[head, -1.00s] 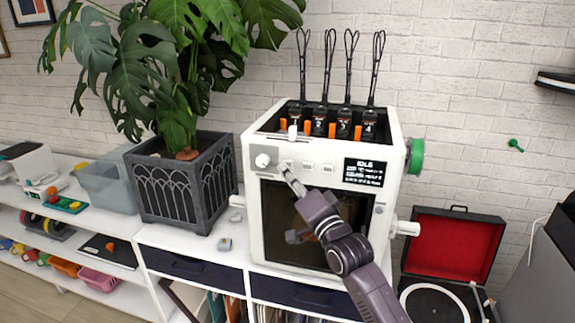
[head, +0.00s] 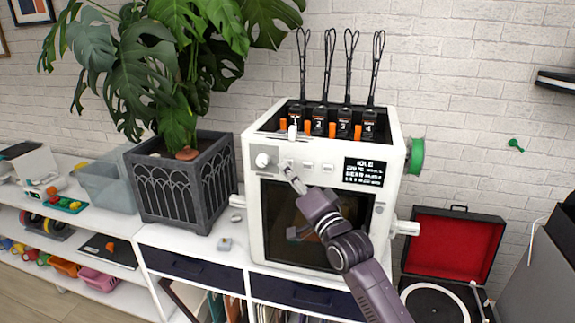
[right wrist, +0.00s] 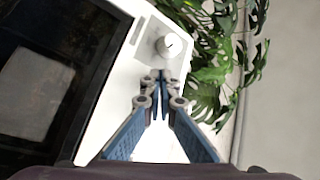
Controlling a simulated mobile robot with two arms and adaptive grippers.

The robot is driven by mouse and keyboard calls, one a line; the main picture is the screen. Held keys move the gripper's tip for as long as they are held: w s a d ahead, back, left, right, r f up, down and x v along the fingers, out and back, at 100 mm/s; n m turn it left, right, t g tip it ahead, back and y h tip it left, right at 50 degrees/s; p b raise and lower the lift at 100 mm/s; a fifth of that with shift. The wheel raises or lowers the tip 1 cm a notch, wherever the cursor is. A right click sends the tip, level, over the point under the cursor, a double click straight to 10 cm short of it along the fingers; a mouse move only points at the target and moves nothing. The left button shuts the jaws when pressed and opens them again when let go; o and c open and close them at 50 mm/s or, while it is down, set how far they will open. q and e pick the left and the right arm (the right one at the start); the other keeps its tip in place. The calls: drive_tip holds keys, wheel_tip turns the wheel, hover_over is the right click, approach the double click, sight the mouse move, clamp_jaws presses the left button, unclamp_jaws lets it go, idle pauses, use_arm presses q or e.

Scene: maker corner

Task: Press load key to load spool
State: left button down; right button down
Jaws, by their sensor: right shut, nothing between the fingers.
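The white printer (head: 254,215) stands on the white shelf unit. Its front panel has a round knob (head: 263,160) and a row of small pale keys, among them a middle key (head: 307,167) and a right key (head: 327,169). Key labels are too small to read. The dark display (head: 364,172) reads IDLE. A green spool (head: 416,157) sits on the printer's right side. My right gripper (head: 291,174) is shut and empty, its tips just below the leftmost key; I cannot tell whether they touch the panel. In the right wrist view its closed fingers (right wrist: 161,88) point toward the panel below the knob (right wrist: 168,46).
A potted plant in a dark planter (head: 185,190) stands left of the printer. A small grey object (head: 225,244) lies on the shelf top before it. An open red-lined record player (head: 450,245) is at the right. Black-topped units with wire loops (head: 318,118) rise from the printer's top.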

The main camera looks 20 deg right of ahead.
idle(0.5)
drive_tip(key=shift+s+a+p, duration=0.35)
drive_tip(key=shift+s+p, duration=0.2)
drive_tip(key=shift+s, duration=0.1)
drive_tip(key=s+a+p, duration=0.1)
drive_tip(key=s, duration=0.1)
drive_tip(key=s+a+p, duration=0.1)
drive_tip(key=s, duration=0.1)
drive_tip(key=shift+a+p, duration=0.4)
idle(0.5)
